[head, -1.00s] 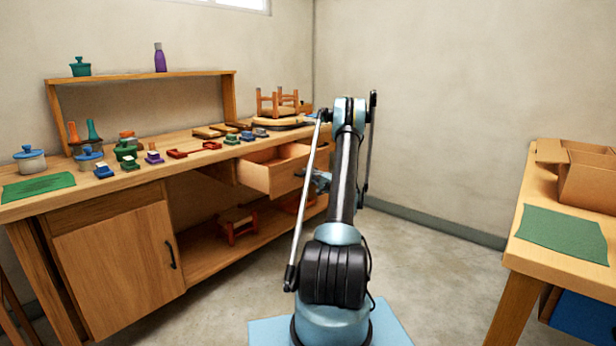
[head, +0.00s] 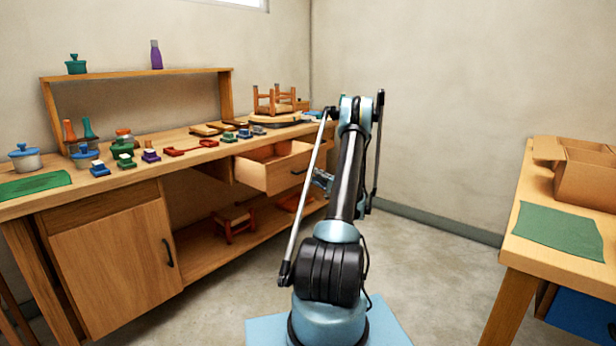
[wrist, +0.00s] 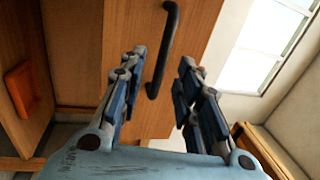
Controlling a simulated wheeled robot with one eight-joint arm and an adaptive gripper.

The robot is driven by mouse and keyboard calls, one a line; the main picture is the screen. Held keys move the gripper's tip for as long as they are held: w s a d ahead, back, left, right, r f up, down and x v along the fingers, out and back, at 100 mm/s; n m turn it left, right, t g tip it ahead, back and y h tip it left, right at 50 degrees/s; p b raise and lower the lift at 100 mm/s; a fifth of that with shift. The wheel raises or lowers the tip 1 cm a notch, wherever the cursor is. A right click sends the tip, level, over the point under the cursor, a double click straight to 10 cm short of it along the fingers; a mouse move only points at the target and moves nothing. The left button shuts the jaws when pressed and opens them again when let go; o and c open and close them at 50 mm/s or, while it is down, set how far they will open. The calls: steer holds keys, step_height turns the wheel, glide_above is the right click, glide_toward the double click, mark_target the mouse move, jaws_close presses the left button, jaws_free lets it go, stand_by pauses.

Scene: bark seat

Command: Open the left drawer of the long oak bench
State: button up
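The long oak bench (head: 120,188) stands along the left wall in the head view. One drawer (head: 268,178) under its top is pulled out, its inside showing. My arm hides what lies to the right of it. My gripper (head: 322,180) is just right of the drawer front, partly hidden by my arm. In the wrist view, my gripper (wrist: 161,62) is open, with its fingers apart. A black bar handle (wrist: 153,90) on the wooden front shows between and beyond the fingers; I see no grip on it.
A cupboard door (head: 115,265) with a black handle is shut at the bench's left. A small stool (head: 235,225) stands on the lower shelf. Another table (head: 520,240) with a cardboard box (head: 585,175) is at right. The floor between is clear.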

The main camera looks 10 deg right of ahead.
steer(key=v, duration=0.5)
steer(key=shift+s+d+f, duration=0.1)
steer(key=shift+s+d, duration=0.05)
steer(key=shift+s, duration=0.1)
